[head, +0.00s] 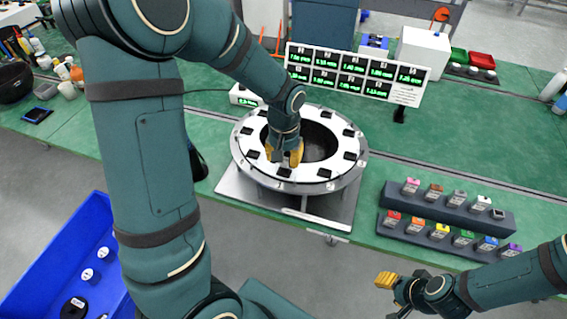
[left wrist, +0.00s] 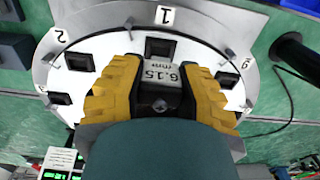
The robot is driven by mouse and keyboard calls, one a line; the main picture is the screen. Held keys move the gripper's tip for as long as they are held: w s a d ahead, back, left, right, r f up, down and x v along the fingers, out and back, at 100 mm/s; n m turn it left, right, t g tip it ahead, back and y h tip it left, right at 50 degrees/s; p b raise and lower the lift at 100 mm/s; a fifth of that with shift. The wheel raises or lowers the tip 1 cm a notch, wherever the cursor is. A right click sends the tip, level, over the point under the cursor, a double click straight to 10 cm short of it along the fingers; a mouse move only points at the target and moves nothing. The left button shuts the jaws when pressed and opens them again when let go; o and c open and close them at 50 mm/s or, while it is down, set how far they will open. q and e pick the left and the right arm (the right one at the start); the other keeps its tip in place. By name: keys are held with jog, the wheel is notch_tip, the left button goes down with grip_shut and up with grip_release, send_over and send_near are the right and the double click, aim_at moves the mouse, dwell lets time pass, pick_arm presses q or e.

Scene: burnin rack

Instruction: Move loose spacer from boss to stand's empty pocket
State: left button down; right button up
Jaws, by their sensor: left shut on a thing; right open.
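My left gripper (head: 284,157) is over the near inner part of a round white ring (head: 243,148) with numbered dark bosses. In the left wrist view its yellow fingers (left wrist: 162,84) are shut on a dark spacer (left wrist: 160,74) with a pale label reading "6.15 mm". Whether the spacer still touches a boss cannot be told. The two-tier dark stand (head: 440,209) is at the right, holding several coloured spacers. The upper tier's right end (head: 497,214) shows a dark square with a pale edge, perhaps the empty pocket. My right gripper (head: 388,292) is open and empty at lower right, in front of the table.
A display panel (head: 353,74) with green readings stands behind the ring. A blue bin (head: 40,262) is at lower left. Green table top is clear between ring and stand.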

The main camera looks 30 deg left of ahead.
pick_arm(q)
jog(key=shift+r+p, duration=0.9)
jog(key=shift+r, duration=0.4)
dwell(0.9)
jog(key=c, duration=1.3)
grip_release()
grip_shut()
